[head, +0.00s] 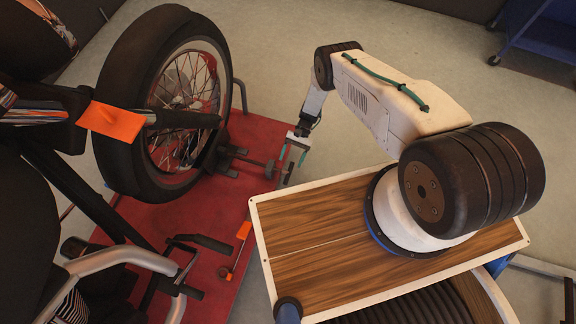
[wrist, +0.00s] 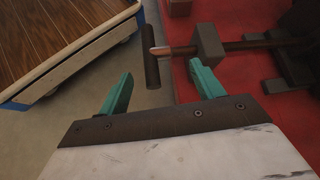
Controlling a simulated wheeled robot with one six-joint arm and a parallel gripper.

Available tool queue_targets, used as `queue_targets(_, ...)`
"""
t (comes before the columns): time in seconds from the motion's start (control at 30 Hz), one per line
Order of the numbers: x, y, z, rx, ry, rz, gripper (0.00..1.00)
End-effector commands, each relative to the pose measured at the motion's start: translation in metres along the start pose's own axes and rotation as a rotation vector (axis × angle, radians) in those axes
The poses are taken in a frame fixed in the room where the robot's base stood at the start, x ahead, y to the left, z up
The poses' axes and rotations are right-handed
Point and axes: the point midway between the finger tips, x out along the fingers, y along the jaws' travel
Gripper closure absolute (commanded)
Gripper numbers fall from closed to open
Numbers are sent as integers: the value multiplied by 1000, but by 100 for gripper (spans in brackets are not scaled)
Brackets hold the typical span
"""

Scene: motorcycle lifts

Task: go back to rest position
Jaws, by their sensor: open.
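My gripper (head: 292,158) hangs in front of the motorcycle wheel, near the right edge of the red lift platform. In the wrist view its two teal fingers (wrist: 163,90) are apart, with nothing held between them. A dark bar with a cross handle (wrist: 152,85) and a block (wrist: 209,46) lies just beyond the fingertips in that view. In the head view the same bar (head: 250,160) runs from the wheel clamp towards my gripper. I cannot tell whether a finger touches the handle.
A motorcycle wheel (head: 118,115) stands on the red platform (head: 200,215) at left. Orange pieces show on a bar (head: 112,121) and on the platform's edge (head: 243,230). My wood-topped base is at lower right. A blue cart (head: 545,35) stands at top right. Grey floor is clear between.

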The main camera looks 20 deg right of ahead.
Motion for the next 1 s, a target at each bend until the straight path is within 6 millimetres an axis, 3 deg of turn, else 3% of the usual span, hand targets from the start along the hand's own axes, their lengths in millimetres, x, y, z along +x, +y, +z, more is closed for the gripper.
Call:
queue_targets(0.1, -16, 0, 0, 0, 1, -1, 34)
queue_targets(0.2, -20, 1, 0, 1, 0, 0, 34)
queue_targets(0.77, -19, 4, 1, 2, -6, 11, 34)
queue_targets(0.93, 1, 30, 26, 28, -73, 66, 34)
queue_targets(1.0, -14, 31, 44, 26, -89, 97, 34)
